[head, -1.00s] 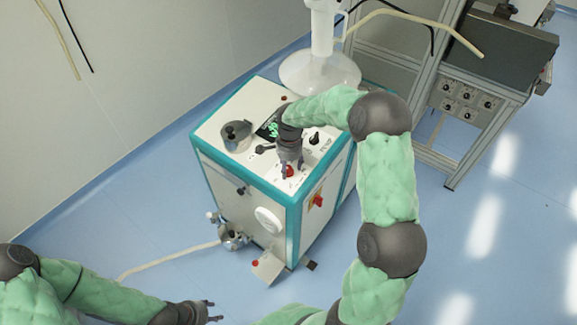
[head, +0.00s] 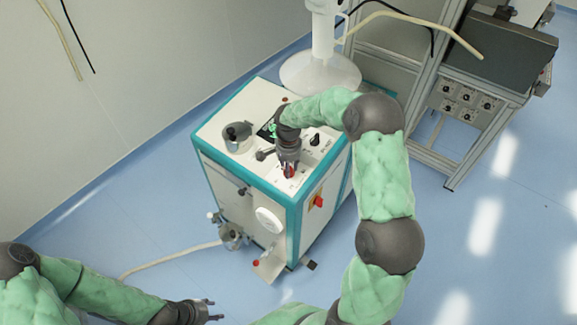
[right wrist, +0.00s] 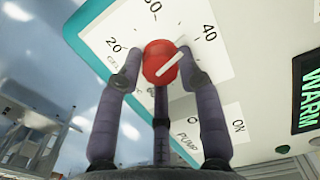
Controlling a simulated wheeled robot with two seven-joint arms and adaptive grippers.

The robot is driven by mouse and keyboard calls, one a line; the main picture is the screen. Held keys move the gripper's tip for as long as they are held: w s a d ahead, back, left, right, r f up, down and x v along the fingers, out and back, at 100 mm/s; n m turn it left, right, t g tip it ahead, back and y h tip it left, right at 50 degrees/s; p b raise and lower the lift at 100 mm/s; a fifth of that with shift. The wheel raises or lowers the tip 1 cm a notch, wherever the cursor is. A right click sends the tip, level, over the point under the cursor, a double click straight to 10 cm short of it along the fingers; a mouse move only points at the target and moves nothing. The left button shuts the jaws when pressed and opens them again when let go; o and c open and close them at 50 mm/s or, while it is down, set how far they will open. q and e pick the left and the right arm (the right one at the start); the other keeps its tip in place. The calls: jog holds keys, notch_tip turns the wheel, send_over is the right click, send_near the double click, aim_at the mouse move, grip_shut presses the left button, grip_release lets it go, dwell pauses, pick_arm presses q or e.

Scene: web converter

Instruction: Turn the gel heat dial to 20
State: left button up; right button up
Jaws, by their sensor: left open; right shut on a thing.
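The red gel heat dial (right wrist: 160,62) sits on the white top panel of the machine (head: 225,195). Its white pointer bar slants to the upper right, between the 30 and 40 marks in the right wrist view. The 20 mark is at its left, by a partly hidden "GEL" label. My right gripper (head: 289,171) is shut on the dial from above, with its fingers around the knob; it also fills the right wrist view (right wrist: 160,78). My left gripper (head: 213,311) is open and empty, low in the head view, away from the machine.
A black knob (head: 315,138), a grey round pot (head: 237,137) and a green display (right wrist: 308,95) reading "WARM" share the top panel. A red switch (head: 318,201) is on the side. A white cone vessel (head: 320,72) stands behind. A metal-framed bench (head: 470,100) is at right.

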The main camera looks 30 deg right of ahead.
jog(key=n, duration=0.2)
jog(key=n+p, duration=0.1)
jog(key=n, duration=0.1)
jog(key=n+p, duration=0.1)
jog(key=n, duration=0.1)
jog(key=shift+w+d+r+g+h, duration=0.1)
jog(key=shift+w+r+g+h, duration=0.2)
jog(key=shift+w+h, duration=0.1)
jog(key=n+p, duration=0.1)
jog(key=n, duration=0.4)
jog(key=shift+n+h, duration=0.4)
jog(key=n, duration=0.4)
jog(key=n+p, duration=0.1)
jog(key=n, duration=0.1)
jog(key=shift+a+h, duration=0.3)
jog(key=shift+h, duration=0.1)
jog(key=n, duration=0.4)
jog(key=shift+a+f+h+p, duration=0.1)
jog(key=shift+h+p, duration=0.2)
jog(key=shift+p, duration=0.05)
jog(key=shift+a+n, duration=0.1)
jog(key=shift+n, duration=0.8)
jog(key=shift+f, duration=0.1)
jog(key=o, duration=1.1)
jog(key=shift+a, duration=0.1)
jog(key=shift+o, duration=0.2)
jog(key=shift+f, duration=0.1)
jog(key=shift+s, duration=0.15)
